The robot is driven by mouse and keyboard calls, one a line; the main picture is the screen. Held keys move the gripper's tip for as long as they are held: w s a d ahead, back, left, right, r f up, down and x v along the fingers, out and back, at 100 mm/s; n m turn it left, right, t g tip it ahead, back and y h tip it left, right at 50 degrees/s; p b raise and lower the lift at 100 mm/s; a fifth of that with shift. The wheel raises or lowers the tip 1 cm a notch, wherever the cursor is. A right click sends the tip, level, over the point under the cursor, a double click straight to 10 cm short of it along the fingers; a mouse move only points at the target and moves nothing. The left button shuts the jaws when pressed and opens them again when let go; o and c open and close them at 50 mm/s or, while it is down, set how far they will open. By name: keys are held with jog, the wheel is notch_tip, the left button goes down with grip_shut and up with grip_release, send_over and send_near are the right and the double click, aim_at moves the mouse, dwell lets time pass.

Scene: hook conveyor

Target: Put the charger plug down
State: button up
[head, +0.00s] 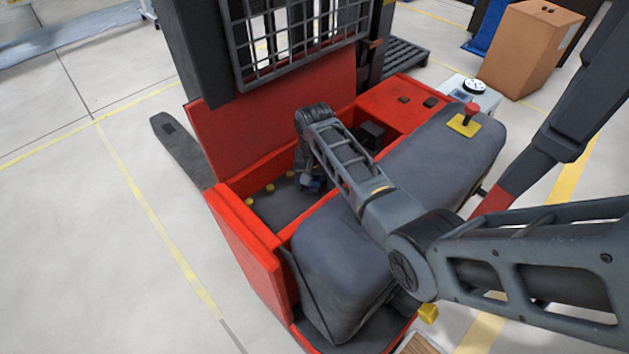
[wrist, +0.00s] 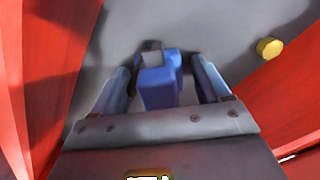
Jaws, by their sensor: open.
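The charger plug (wrist: 160,88) is a blue block with a grey patch at its far end. It lies between the two fingers of my gripper (wrist: 161,68) in the wrist view. The fingers are apart, with a visible gap on each side of the plug. It seems to rest on the grey floor of the red truck's well, though its underside is hidden. In the head view my gripper (head: 311,180) is low inside the red well, and the plug shows only as a small blue patch there, mostly hidden by my arm.
Red walls (head: 248,222) close in the well on both sides. Yellow knobs (wrist: 269,48) stand on its grey floor (wrist: 225,25). A dark grey seat (head: 345,265) is in front, a mesh guard (head: 290,45) behind. A red button on a yellow base (head: 465,122) is at right.

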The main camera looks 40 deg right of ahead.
notch_tip(320, 180, up, 13)
dwell(0.5)
dwell(0.4)
